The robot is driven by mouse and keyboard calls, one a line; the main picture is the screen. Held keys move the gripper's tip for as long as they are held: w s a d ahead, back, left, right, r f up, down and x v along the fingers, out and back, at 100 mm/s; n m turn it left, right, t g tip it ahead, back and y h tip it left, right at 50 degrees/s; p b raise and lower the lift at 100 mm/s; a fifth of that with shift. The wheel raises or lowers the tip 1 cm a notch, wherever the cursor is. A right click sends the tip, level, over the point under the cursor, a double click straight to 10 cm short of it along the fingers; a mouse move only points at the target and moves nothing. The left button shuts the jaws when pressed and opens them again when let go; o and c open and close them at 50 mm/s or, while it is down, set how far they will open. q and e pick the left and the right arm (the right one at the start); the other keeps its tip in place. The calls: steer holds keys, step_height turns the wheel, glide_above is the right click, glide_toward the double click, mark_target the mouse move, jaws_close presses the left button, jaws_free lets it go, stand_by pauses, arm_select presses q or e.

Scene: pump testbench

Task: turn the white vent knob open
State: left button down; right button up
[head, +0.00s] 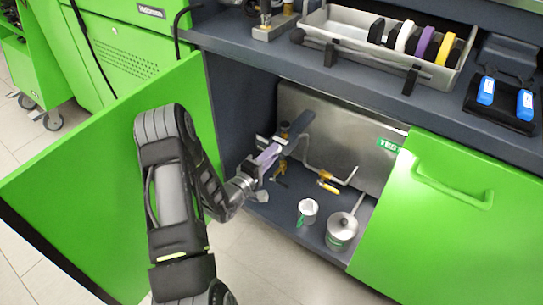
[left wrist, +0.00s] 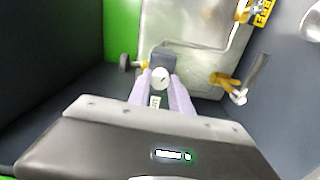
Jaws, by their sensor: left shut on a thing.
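The white vent knob (left wrist: 161,79) is a small round knob with a dark mark on its face, on a dark grey block in front of the metal panel. In the left wrist view it sits between the lilac fingers of my left gripper (left wrist: 160,82), which are shut on it. In the head view my left gripper (head: 270,155) reaches into the open cabinet, and the knob is hidden there by the gripper and the dark block. My right gripper is in neither view.
The green cabinet door (head: 110,180) stands open on the left, close to my left arm. Pipes and a yellow-handled valve (head: 328,182) are right of the gripper. The worktop (head: 350,75) overhangs above.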

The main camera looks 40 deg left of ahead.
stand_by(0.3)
arm_select(q)
steer(key=c, duration=1.2)
jaws_free()
steer(key=shift+o, duration=0.2)
steer(key=s, duration=0.7)
steer(key=shift+s, duration=0.4)
steer(key=shift+d, duration=0.1)
